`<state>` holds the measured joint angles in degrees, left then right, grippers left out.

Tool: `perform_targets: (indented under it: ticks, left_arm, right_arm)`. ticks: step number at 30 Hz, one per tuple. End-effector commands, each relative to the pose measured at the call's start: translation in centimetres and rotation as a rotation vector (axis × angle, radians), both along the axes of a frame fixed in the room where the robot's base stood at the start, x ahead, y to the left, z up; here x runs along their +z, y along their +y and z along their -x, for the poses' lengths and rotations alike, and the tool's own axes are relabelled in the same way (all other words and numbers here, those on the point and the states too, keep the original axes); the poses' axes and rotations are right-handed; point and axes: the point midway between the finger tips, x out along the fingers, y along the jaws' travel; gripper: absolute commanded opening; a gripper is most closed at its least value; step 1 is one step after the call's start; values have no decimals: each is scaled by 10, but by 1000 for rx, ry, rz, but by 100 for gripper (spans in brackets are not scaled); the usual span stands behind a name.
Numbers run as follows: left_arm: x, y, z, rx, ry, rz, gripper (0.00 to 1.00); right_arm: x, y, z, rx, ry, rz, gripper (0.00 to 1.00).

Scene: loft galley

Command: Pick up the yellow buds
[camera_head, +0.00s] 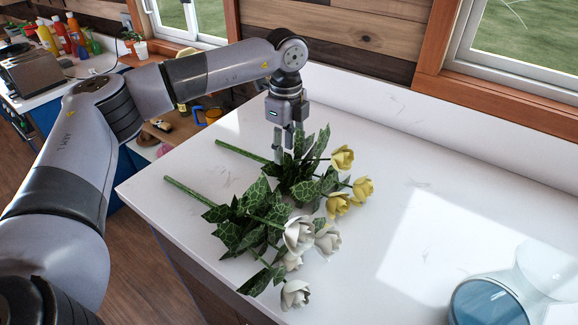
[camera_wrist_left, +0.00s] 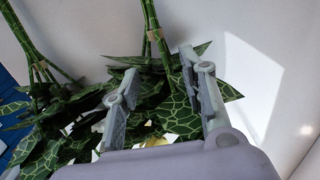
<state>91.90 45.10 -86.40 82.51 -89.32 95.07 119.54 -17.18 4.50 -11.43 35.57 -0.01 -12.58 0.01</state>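The yellow buds (camera_head: 338,203) are a bunch of several yellow roses with dark, pale-veined leaves. They lie on the white counter, stems pointing left in the head view. My left gripper (camera_head: 284,157) points down over the leafy part of this bunch. In the left wrist view its two fingers (camera_wrist_left: 160,92) stand apart, with leaves and a green stem (camera_wrist_left: 155,30) between and beyond them. I cannot tell whether the fingers touch the leaves. A scrap of yellow bloom (camera_wrist_left: 155,142) shows low between the fingers. My right gripper is not in view.
A bunch of white roses (camera_head: 299,236) lies close in front of the yellow one, leaves nearly touching. A blue-tinted glass vessel (camera_head: 487,302) is at the lower right. The counter (camera_head: 400,150) is clear to the right. Bottles and a toaster stand on another counter at back left.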

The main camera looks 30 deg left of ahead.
Motion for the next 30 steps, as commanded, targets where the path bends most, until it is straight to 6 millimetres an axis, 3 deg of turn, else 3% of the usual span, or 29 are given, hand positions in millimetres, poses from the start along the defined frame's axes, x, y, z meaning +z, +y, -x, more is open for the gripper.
perform_targets:
  ticks: [5,10,15,23,30]
  left_arm:
    - [-10,0,0,0,3,-1,38]
    - [-32,0,0,0,5,-1,38]
    - [-53,0,-1,0,1,-1,38]
    - [-57,0,-1,0,0,0,38]
    - [-56,0,-1,0,-1,0,22]
  right_arm:
    - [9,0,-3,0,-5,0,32]
    - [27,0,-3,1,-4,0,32]
    - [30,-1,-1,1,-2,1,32]
    - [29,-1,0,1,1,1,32]
    - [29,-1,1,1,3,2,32]
